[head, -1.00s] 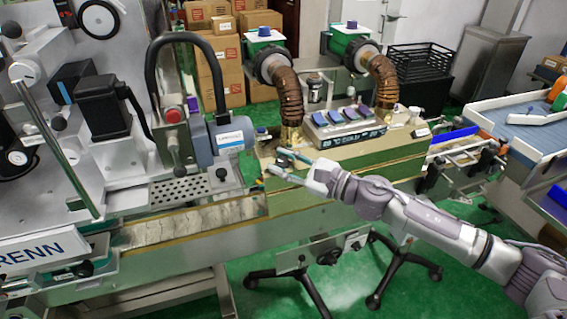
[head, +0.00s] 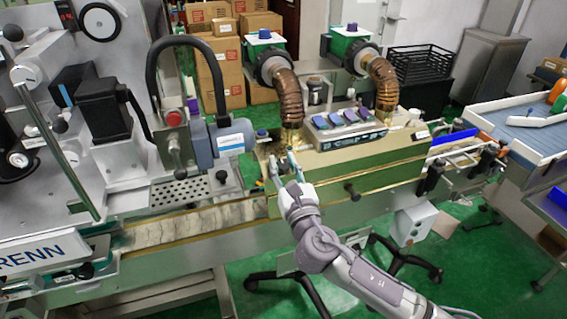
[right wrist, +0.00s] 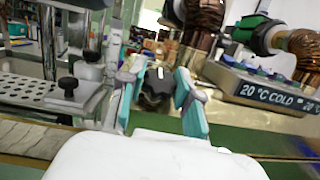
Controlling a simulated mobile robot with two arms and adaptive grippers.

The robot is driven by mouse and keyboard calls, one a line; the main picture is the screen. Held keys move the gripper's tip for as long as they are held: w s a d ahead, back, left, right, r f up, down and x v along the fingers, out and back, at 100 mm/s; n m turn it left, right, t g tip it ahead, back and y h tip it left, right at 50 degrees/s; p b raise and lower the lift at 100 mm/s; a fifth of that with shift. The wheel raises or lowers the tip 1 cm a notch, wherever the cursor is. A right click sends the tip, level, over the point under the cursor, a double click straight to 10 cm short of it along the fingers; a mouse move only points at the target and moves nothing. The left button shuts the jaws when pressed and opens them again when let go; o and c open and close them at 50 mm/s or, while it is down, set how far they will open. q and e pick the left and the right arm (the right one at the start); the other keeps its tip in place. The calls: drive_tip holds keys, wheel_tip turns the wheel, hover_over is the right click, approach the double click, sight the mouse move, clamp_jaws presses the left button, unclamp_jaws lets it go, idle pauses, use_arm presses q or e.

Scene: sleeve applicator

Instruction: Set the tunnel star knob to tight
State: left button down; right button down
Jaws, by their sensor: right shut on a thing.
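The tunnel star knob (right wrist: 155,86) is dark and lobed, and sits between my right fingers in the right wrist view. In the head view it is mostly hidden by the fingers. My right gripper (head: 283,166) is at the left end of the tunnel (head: 345,168), with its fingers pointing away from me. Its teal-padded fingers also show in the right wrist view (right wrist: 160,92), shut on the knob from both sides. The knob's exact angle and any tight or loose mark cannot be read. My left gripper is out of view.
Ribbed brown hoses (head: 289,98) rise just behind my gripper. A control panel (head: 345,128) stands on the tunnel top; its display reads 20 °C COLD in the wrist view. A blue-grey motor (head: 228,140) and perforated plate (head: 180,192) stand left. Another dark knob (head: 352,191) projects from the tunnel front.

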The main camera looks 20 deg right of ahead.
drive_tip(key=shift+m+h, duration=1.5)
drive_tip(key=shift+h, duration=0.1)
drive_tip(key=shift+g+h, duration=0.3)
drive_tip(key=c, duration=0.8)
unclamp_jaws()
drive_tip(key=v, duration=1.2)
drive_tip(key=shift+f, duration=0.15)
